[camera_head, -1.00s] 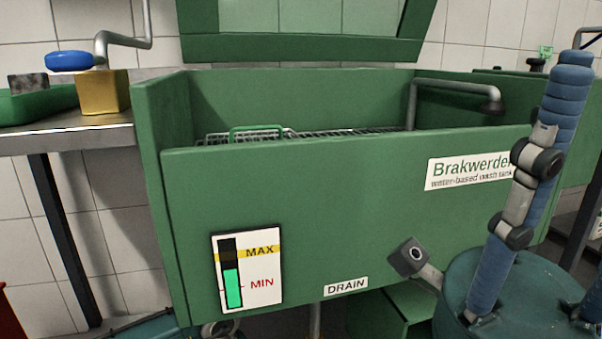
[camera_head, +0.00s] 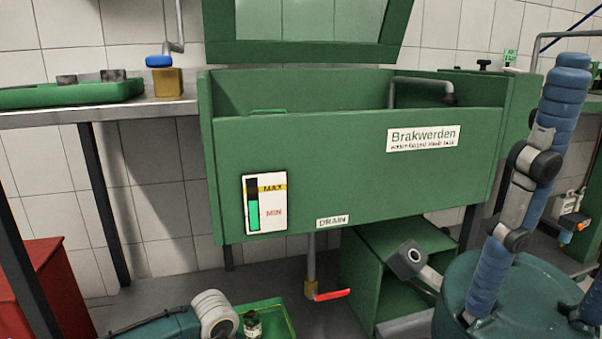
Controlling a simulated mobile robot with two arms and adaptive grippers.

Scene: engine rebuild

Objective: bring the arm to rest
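Parts of my own body and arm fill the lower right, with blue sleeves and grey joints. The green wash tank (camera_head: 340,180), marked Brakwerden, stands ahead of me, apart from those parts as far as I can see. A drain pipe with a red handle (camera_head: 332,294) hangs under the tank.
A metal bench (camera_head: 100,113) at left carries a green tray (camera_head: 30,98) with grey parts and a yellow block (camera_head: 167,83) with a blue top. A red cabinet (camera_head: 45,280) stands below left. A green open box (camera_head: 375,280) stands under the tank.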

